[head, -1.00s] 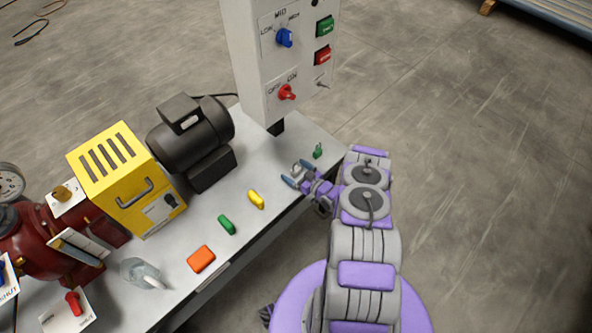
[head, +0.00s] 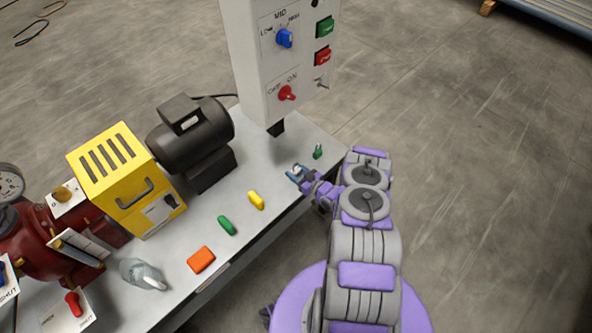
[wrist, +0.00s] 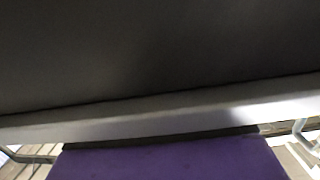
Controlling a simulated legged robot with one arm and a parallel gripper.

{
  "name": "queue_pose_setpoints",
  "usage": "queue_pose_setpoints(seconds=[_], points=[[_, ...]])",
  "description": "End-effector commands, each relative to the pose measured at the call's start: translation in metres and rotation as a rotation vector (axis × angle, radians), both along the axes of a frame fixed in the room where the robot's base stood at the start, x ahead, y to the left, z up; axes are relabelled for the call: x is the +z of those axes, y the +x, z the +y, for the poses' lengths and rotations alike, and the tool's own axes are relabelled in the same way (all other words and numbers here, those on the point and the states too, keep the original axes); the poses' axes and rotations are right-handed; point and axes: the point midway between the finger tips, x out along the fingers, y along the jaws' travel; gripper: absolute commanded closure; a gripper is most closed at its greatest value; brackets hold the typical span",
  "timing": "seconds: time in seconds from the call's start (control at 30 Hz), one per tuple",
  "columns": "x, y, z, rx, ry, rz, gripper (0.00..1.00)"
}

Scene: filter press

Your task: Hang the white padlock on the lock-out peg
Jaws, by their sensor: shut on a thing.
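The white padlock (head: 298,168) is small and mostly hidden between the fingers of my gripper (head: 295,174) in the head view; only a pale bit of it shows. My gripper is shut on it, low at the right part of the bench top. A small metal peg (head: 322,83) sticks out of the grey control box, below the red button; it looks like the lock-out peg, and nothing is seen hanging on it. The wrist view shows a dark surface and a pale edge, and I cannot make out the padlock there.
A green padlock (head: 318,152) stands just right of my gripper. Yellow (head: 256,200), green (head: 227,225) and orange (head: 201,260) pieces lie on the bench (head: 245,240). A black motor (head: 190,135) and yellow box (head: 125,180) stand left. The control box (head: 255,65) rises behind.

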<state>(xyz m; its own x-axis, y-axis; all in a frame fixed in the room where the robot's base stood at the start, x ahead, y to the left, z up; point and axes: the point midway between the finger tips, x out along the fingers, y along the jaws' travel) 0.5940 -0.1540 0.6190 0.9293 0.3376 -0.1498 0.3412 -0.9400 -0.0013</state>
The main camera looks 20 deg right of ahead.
Motion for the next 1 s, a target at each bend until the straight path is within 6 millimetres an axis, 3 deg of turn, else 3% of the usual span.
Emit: queue_pose_setpoints(seconds=[0.27, 1.0], points=[[0.004, -0.004, -0.001, -0.001, 0.0, 0.001, 0.75], [0.034, -0.044, -0.016, -0.001, 0.0, 0.002, 0.75]])
